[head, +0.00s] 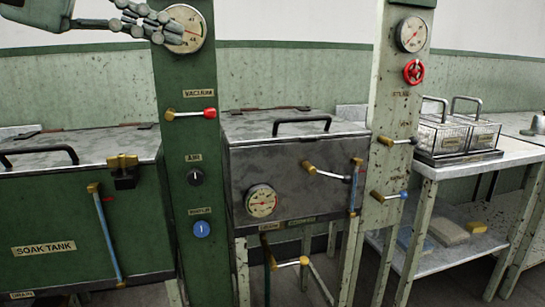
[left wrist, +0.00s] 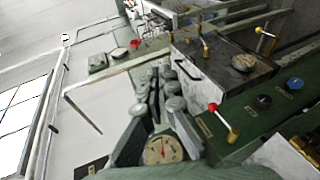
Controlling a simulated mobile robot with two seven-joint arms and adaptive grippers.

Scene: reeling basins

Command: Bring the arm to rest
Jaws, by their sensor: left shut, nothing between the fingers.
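My left gripper (head: 176,30) is at the top left of the head view, its grey jointed fingers pointing right. It is shut and empty, and its fingertips overlap the upper dial gauge (head: 190,20) on the green post (head: 185,135). I cannot tell whether they touch the gauge. In the left wrist view the closed fingers (left wrist: 155,80) stretch away from the camera, and a dial (left wrist: 163,150) shows between their linkages. My right gripper is in neither view.
Below are the green soak tank (head: 60,215) and a grey lidded basin (head: 285,165). The post carries a red-tipped vacuum lever (head: 190,114). A pale post (head: 385,160) has a red valve wheel (head: 414,72). Wire baskets (head: 455,135) stand on the right table (head: 510,158).

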